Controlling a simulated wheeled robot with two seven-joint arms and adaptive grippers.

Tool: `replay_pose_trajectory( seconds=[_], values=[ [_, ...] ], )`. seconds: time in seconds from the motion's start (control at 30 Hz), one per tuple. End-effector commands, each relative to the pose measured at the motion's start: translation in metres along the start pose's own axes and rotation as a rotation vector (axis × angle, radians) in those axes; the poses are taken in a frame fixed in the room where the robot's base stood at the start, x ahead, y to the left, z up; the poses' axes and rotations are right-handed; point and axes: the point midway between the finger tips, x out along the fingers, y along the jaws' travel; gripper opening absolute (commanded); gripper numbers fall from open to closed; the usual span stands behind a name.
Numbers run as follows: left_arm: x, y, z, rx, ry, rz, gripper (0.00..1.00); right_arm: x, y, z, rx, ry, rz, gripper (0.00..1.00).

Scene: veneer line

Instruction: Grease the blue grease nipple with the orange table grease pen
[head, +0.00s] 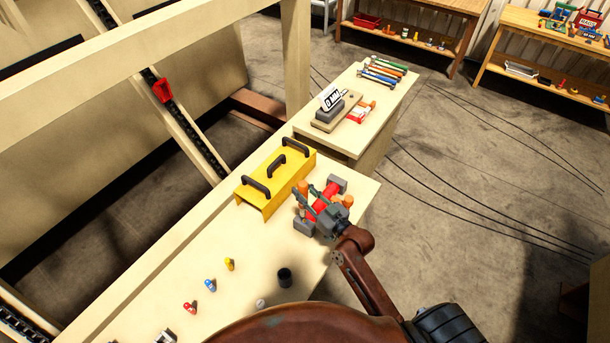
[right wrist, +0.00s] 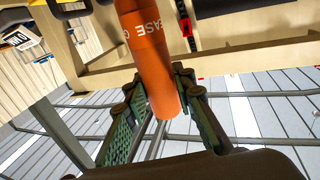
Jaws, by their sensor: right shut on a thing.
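The blue grease nipple (head: 210,284) stands on the pale bench in the head view, between a red nipple (head: 189,307) and a yellow nipple (head: 229,264). My right gripper (head: 306,200) is to its upper right, beside the yellow cover, well apart from the nipple. It is shut on the orange grease pen (head: 303,188). In the right wrist view, the pen (right wrist: 148,55) lies between the two green fingers and shows part of its white lettering. The nipple is not seen in that view. My left gripper is not in view.
A yellow cover with black handles (head: 270,201) stands on the bench, near a red roller between grey blocks (head: 325,199). A dark cup (head: 284,277) stands right of the nipples. Bench between cover and nipples is clear.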

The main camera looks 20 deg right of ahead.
Motion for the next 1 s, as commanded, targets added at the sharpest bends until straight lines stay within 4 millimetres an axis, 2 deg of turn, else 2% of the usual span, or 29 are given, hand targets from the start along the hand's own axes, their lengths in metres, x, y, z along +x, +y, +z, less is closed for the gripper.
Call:
replay_pose_trajectory(
  seconds=[0.03,0.1,0.67,1.0],
  values=[
    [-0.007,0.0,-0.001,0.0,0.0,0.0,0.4,0.003,0.004,-0.009,0.0,0.003,-0.003,0.0],
    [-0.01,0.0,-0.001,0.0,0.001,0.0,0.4,0.004,0.008,-0.012,0.0,0.003,-0.005,0.0],
    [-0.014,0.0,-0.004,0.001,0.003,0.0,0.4,0.005,0.011,-0.013,0.003,0.002,-0.005,0.0],
    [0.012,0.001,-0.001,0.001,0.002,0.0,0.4,0.005,0.011,0.019,0.003,0.002,-0.006,0.0]
  ],
)
